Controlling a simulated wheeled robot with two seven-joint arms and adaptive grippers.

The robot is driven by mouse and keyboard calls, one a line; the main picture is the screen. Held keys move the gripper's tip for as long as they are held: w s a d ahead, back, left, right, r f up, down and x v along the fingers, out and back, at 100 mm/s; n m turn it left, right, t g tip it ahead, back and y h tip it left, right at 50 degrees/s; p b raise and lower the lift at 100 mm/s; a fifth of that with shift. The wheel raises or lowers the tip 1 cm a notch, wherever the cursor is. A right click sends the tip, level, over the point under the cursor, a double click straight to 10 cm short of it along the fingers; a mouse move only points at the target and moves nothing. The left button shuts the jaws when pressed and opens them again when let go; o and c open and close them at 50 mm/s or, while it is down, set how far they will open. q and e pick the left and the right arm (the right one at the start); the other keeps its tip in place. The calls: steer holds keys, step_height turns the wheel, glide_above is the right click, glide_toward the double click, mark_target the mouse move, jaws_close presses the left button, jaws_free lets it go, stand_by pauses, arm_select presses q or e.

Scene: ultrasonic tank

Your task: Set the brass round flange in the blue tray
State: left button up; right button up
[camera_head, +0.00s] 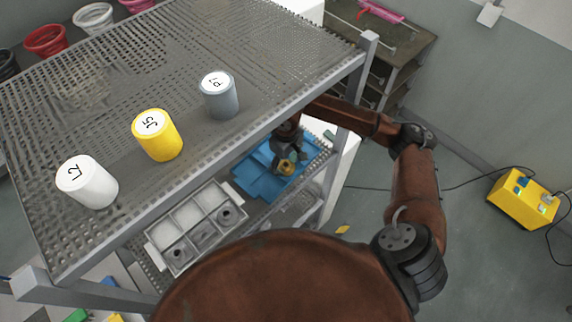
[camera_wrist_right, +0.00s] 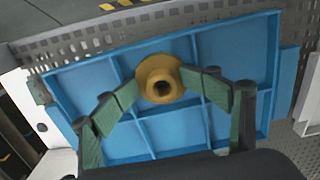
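The brass round flange (camera_wrist_right: 161,80) is a yellow ring with a central hole. My right gripper (camera_wrist_right: 160,84) has a fingertip against each side of it. The blue tray (camera_wrist_right: 62,82), split by thin dividers, lies beneath and behind the flange in the right wrist view. I cannot tell whether the flange touches the tray. In the head view the right gripper (camera_head: 287,162) reaches under the upper shelf over the blue tray (camera_head: 250,186), with the flange (camera_head: 286,168) at its fingertips. My left gripper is not in view.
A grey divided tray (camera_head: 178,227) with a few small parts sits beside the blue tray on the lower shelf. The perforated upper shelf (camera_head: 130,105) overhangs, holding white (camera_head: 92,188), yellow (camera_head: 160,142) and grey (camera_head: 221,101) canisters. A shelf post (camera_head: 355,80) stands close to my right arm.

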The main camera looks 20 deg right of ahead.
mark_target(286, 164)
steer(key=shift+r+p, duration=0.2)
steer(key=shift+p, duration=0.1)
steer(key=shift+r+p, duration=0.7)
steer(key=shift+p, duration=0.25)
step_height(286, 164, up, 7)
